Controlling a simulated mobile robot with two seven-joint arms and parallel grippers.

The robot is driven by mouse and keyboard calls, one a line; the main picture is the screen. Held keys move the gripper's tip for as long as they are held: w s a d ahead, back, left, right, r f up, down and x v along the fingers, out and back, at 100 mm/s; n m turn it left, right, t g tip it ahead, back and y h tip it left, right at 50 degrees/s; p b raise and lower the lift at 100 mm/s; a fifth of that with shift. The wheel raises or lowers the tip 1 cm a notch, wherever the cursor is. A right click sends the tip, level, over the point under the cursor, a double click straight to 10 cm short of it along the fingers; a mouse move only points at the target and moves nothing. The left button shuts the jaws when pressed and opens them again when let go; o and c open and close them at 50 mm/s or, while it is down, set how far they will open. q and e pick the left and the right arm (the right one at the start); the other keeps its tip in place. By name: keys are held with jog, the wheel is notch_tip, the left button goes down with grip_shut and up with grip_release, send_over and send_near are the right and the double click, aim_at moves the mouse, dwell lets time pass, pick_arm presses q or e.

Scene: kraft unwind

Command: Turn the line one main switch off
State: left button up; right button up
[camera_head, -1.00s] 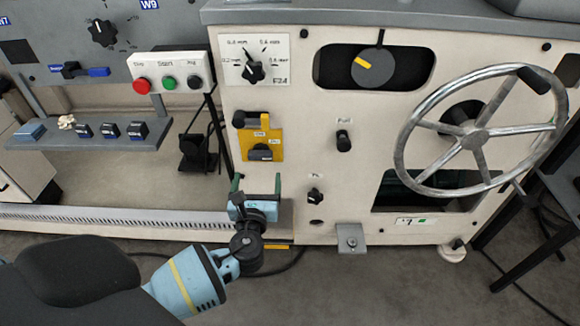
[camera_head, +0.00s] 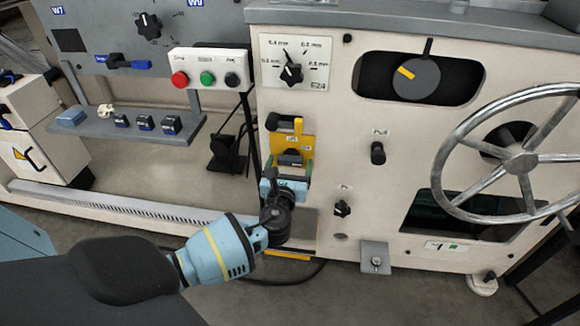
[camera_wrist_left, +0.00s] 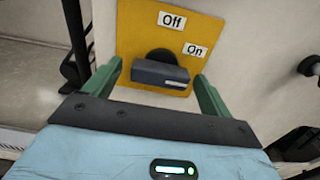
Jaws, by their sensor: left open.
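The main switch is a dark grey handle (camera_wrist_left: 160,75) on a yellow plate (camera_wrist_left: 190,28) with an "Off" label (camera_wrist_left: 172,20) and an "On" label (camera_wrist_left: 195,50). In the left wrist view the handle lies across the plate, nearer the On label. In the head view the yellow plate (camera_head: 304,143) is on the left part of the cream machine front. My left gripper (camera_head: 285,172) is open at the plate's lower edge. Its green fingers (camera_wrist_left: 158,88) stand on either side of the handle. I cannot tell whether they touch it. My right gripper is not in view.
A large handwheel (camera_head: 520,162) sticks out at the right. A black knob (camera_head: 378,152) and a small selector (camera_head: 342,208) are right of the switch. A box with red, green and black buttons (camera_head: 207,62) stands upper left. A metal foot bracket (camera_head: 376,258) juts out below.

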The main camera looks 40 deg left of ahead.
pick_arm(q)
jog(key=shift+c, duration=1.1)
jog(key=c, duration=0.8)
jog(key=shift+o, duration=0.2)
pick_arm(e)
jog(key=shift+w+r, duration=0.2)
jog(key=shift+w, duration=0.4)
